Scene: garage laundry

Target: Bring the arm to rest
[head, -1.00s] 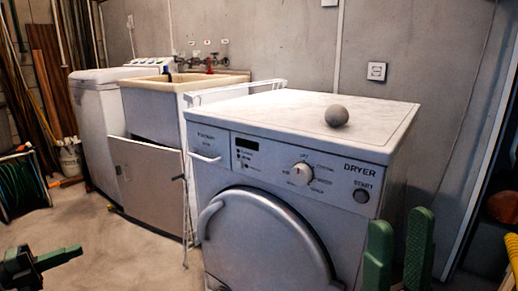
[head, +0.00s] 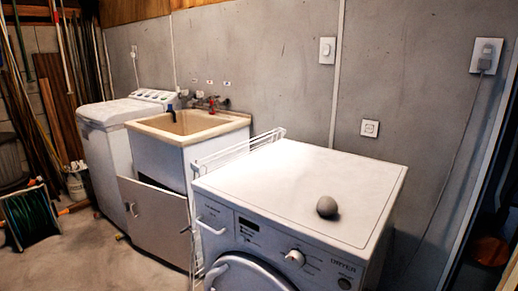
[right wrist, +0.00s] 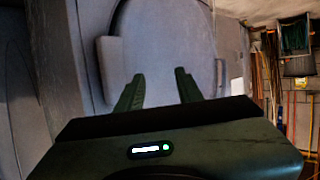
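My right gripper (right wrist: 158,92) shows in the right wrist view. Its two green fingers are spread apart with nothing between them. Beyond them is the pale front of the dryer, with its round door (right wrist: 165,40). I cannot tell how far the fingers are from it. In the head view neither gripper is visible. The white dryer (head: 290,180) stands at the centre right there, with its door shut as far as it shows. A grey ball (head: 327,207) rests on the dryer's top.
A white drying rack (head: 235,152) stands against the dryer's left side. A sink cabinet (head: 158,226) with an open door and a washing machine (head: 105,140) stand further left. A green hose reel (head: 29,215) is at far left. Bare floor (head: 95,262) lies in front.

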